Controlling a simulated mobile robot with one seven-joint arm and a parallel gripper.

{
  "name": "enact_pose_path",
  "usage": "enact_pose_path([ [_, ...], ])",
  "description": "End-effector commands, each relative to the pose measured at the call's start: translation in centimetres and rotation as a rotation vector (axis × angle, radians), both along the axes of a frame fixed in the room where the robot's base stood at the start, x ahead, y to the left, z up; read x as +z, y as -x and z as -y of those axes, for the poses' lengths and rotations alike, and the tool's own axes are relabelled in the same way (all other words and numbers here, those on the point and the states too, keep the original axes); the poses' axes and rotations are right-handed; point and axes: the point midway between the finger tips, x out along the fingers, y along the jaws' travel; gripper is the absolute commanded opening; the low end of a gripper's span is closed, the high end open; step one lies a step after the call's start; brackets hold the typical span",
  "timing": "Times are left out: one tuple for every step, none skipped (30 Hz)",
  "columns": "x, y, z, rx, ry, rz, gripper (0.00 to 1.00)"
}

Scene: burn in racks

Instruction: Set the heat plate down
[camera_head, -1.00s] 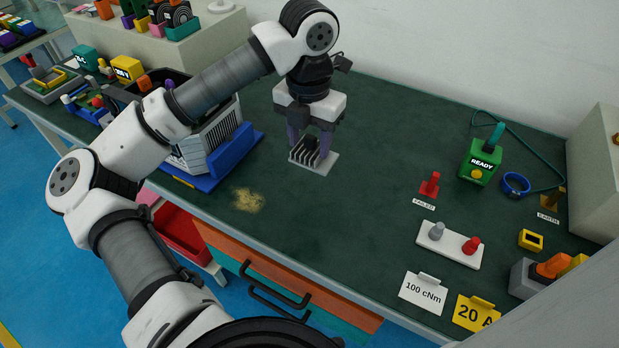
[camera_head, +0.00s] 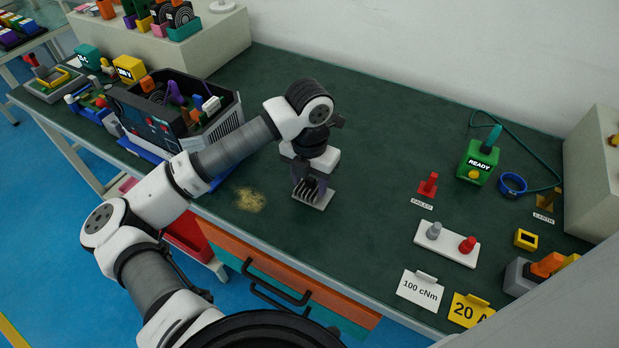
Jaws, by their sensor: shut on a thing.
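The heat plate (camera_head: 322,198) is a flat grey plate with a finned black block on top. It is at the middle of the green bench, left of the white block with grey and red knobs. My gripper (camera_head: 310,186) points down with its purple fingers shut on the finned part. The plate is at or very near the bench top; I cannot tell whether it touches. The fingertips are partly hidden among the fins.
An open-topped dark case (camera_head: 185,115) on a blue base stands to the left. A yellowish powder patch (camera_head: 250,199) lies between it and the plate. The white knob block (camera_head: 447,243) and READY box (camera_head: 478,162) are to the right. The bench (camera_head: 360,140) is bare behind my gripper.

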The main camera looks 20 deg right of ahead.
Motion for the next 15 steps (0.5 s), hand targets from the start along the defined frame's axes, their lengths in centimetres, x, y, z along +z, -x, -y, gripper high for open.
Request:
enact_pose_path([
  [-0.02,-0.01,0.00,0.000,0.000,0.000,0.21],
  [-0.11,-0.02,0.00,0.000,-0.001,0.001,0.21],
  [-0.24,-0.02,0.00,0.000,-0.001,0.001,0.21],
  [-0.32,-0.03,-0.01,0.000,0.000,0.001,0.21],
  [-0.38,-0.03,-0.01,0.000,0.000,0.001,0.21],
  [-0.37,-0.02,0.00,0.000,-0.001,0.001,0.49],
  [-0.26,-0.02,0.00,0.000,0.000,0.000,0.53],
  [-0.25,-0.02,0.00,0.000,0.000,0.000,0.57],
  [-0.25,-0.01,-0.01,0.000,0.000,0.000,0.62],
  [-0.25,-0.02,-0.01,0.000,0.000,0.000,0.66],
  [-0.25,-0.01,-0.01,0.000,0.000,0.000,0.69],
  [-0.25,-0.01,-0.01,0.000,0.000,0.000,0.69],
  [-0.25,-0.01,-0.01,0.000,0.000,0.000,0.69],
  [-0.25,-0.01,-0.01,0.000,0.000,0.000,0.69],
  [-0.25,-0.01,-0.01,0.000,0.000,0.000,0.69],
])
